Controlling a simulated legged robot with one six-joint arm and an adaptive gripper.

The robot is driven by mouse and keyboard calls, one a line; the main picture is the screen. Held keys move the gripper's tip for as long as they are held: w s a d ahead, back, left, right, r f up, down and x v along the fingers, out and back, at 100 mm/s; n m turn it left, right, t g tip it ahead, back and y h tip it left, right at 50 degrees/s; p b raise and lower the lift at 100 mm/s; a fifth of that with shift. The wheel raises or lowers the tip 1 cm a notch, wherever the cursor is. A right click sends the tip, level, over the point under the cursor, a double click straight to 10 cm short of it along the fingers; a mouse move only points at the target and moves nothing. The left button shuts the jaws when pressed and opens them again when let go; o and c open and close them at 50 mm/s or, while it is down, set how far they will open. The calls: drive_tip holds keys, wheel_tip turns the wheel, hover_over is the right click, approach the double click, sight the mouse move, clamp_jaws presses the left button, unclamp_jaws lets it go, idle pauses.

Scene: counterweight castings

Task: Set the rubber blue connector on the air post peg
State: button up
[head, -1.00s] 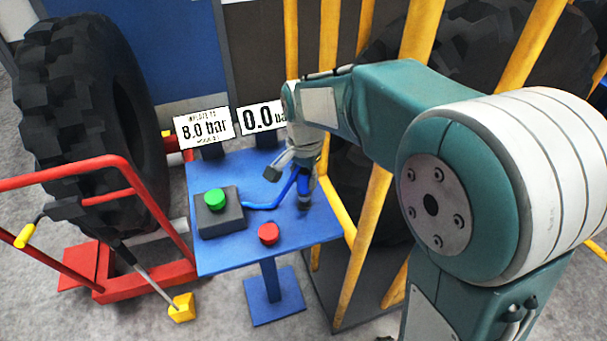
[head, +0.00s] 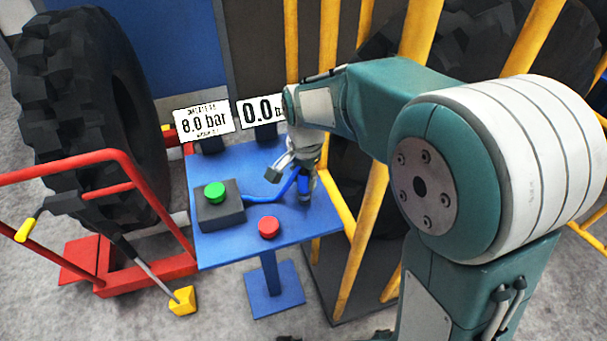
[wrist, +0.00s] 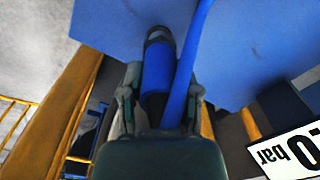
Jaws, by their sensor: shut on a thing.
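My gripper (head: 303,182) is over the right part of the blue table, pointing down. It is shut on the blue connector (wrist: 158,70), which sits between its two fingers in the wrist view. A dark ring-like end (wrist: 158,35) shows at the connector's far end; I cannot tell whether it belongs to the connector. The blue hose (head: 258,198) runs from the grey box with the green button to the gripper, and it passes beside the connector in the wrist view (wrist: 188,60). I cannot make out the air post peg.
The blue table (head: 225,255) carries the grey box with a green button (head: 215,192) and a red button (head: 268,226). Signs reading 8.0 bar (head: 202,121) and 0.0 (head: 260,110) stand behind. Yellow bars (head: 372,215) stand close on the right; a red tyre cart (head: 140,285) is left.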

drive_tip(key=o, duration=1)
drive_tip(key=shift+o, duration=0.2)
wheel_tip(320, 180, up, 12)
drive_tip(key=shift+f, duration=0.1)
drive_tip(key=s+d+n+t, duration=0.2)
drive_tip(key=s+d, duration=0.4)
drive_tip(key=s, duration=0.3)
drive_tip(key=s+d+n+t, duration=0.3)
drive_tip(key=s+d+n, duration=0.2)
drive_tip(key=s, duration=0.5)
drive_tip(key=shift+d+f+n, duration=0.3)
drive_tip(key=shift+d, duration=0.5)
